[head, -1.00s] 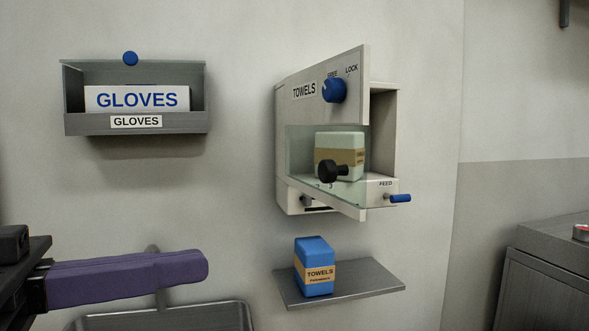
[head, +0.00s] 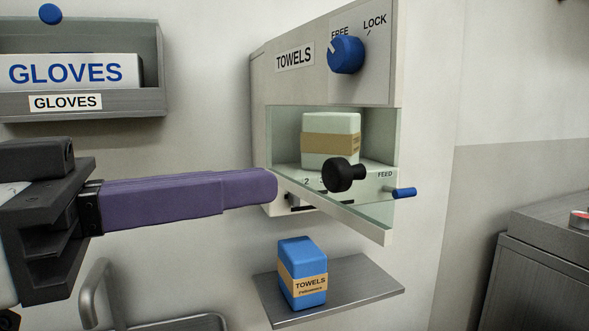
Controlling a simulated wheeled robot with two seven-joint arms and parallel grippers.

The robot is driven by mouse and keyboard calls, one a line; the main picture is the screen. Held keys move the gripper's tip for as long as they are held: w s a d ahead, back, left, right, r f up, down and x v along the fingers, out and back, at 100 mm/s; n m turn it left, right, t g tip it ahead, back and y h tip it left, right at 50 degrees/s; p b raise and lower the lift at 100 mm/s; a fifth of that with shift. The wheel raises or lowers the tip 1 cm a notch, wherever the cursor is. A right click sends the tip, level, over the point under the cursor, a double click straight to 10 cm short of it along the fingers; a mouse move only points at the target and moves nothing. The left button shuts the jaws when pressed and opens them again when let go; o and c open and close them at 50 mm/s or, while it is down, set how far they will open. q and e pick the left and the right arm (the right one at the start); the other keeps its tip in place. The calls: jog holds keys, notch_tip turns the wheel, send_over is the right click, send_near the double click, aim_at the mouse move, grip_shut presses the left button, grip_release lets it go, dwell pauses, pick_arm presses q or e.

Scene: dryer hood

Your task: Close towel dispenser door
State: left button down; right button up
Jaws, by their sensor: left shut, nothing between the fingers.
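The towel dispenser (head: 258,110) is a pale box on the wall. Its door (head: 280,85) carries a TOWELS label, a clear window and a black knob (head: 343,175). The door stands ajar, its right edge swung out toward me. A blue FREE/LOCK knob (head: 346,54) is at its upper right, its pointer toward FREE. A pale towel pack (head: 331,138) shows through the window. My left gripper (head: 272,187), with long purple fingers, is shut and empty. Its tip overlaps the dispenser's lower left edge in the picture; contact cannot be told. My right gripper is out of view.
A blue feed lever (head: 404,193) sticks out at the dispenser's lower right. A shelf (head: 365,287) below holds a blue towel pack (head: 302,272). A gloves holder (head: 130,104) hangs at left. A metal cabinet (head: 540,270) stands at right, with bare wall between.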

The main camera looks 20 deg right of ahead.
aim_at(331, 176)
pick_arm(q)
jog(key=d, duration=0.3)
jog(key=w+d, duration=0.1)
jog(key=d, duration=0.1)
jog(key=shift+d, duration=0.2)
jog(key=shift+d+p, duration=0.1)
jog(key=shift+p, duration=0.25)
